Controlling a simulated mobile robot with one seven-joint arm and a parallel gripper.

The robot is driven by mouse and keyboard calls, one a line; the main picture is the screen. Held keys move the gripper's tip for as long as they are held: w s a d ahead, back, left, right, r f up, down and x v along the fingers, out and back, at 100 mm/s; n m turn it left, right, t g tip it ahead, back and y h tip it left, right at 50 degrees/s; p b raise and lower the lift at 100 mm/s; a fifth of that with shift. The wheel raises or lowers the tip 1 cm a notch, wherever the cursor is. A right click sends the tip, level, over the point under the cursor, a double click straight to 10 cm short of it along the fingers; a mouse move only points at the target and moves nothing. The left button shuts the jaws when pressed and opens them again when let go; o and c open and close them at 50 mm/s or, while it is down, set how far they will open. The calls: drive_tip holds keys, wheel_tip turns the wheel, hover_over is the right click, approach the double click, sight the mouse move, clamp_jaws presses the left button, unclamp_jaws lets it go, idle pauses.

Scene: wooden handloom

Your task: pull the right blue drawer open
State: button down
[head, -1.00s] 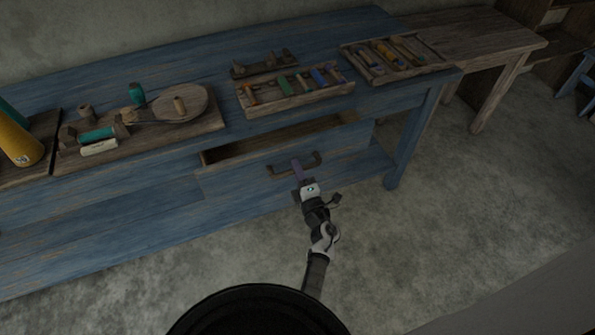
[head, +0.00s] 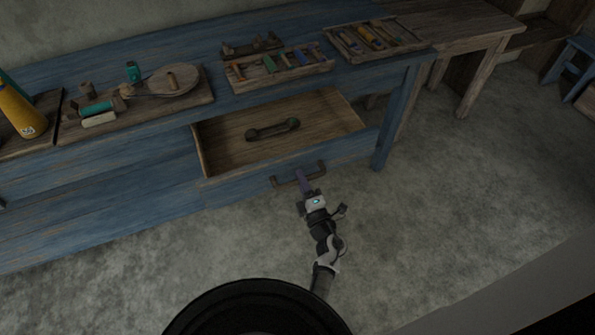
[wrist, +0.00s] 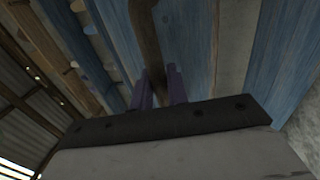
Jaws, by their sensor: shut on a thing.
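The right blue drawer (head: 240,184) stands well open under the blue table, its wooden inside showing. A dark object with two rounded ends (head: 272,130) lies in it. The drawer's brown bar handle (head: 284,181) is on its front. My gripper (head: 303,178) is at the right half of this handle. In the wrist view my purple fingers (wrist: 160,88) stand on either side of the handle bar (wrist: 148,45) and are shut on it. The exact contact is dark and hard to see.
The blue table (head: 120,62) carries a board with spools (head: 190,98), a tray of coloured pieces (head: 310,75) and another tray (head: 345,55). A table leg (head: 387,125) stands right of the drawer. The floor (head: 450,220) to the right is clear.

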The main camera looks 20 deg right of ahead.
drive_tip(key=shift+s, duration=1.9)
drive_tip(key=c, duration=1.4)
unclamp_jaws()
drive_tip(key=shift+c, duration=0.2)
